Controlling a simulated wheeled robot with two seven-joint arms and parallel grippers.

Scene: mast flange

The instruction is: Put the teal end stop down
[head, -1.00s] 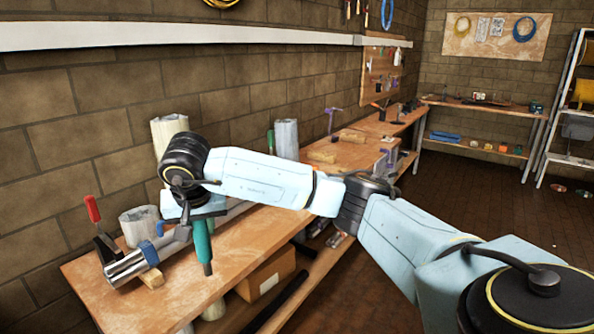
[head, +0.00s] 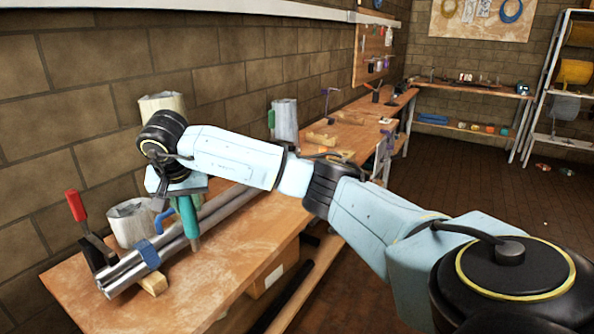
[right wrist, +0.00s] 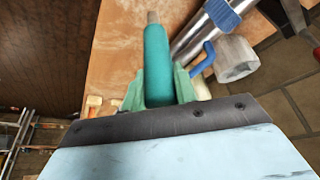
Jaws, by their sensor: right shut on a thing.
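The teal end stop (head: 188,217) is a teal cylinder with a grey tip. My right gripper (head: 180,193) is shut on it and holds it pointing down, slightly tilted, in the head view. In that view it overlaps the steel tubes (head: 218,208) lying along the bench; I cannot tell whether its tip touches anything. In the right wrist view the end stop (right wrist: 158,62) sits between the green fingers of the right gripper (right wrist: 159,86), beside a steel tube (right wrist: 196,38). My left gripper is not in view.
The wooden bench (head: 235,268) has free room right of the tubes. A blue collar (head: 149,254) is around the tubes, above a wooden block (head: 153,284). A red-handled clamp (head: 76,207) and a whitish roll (head: 130,222) stand at left. The wall is behind.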

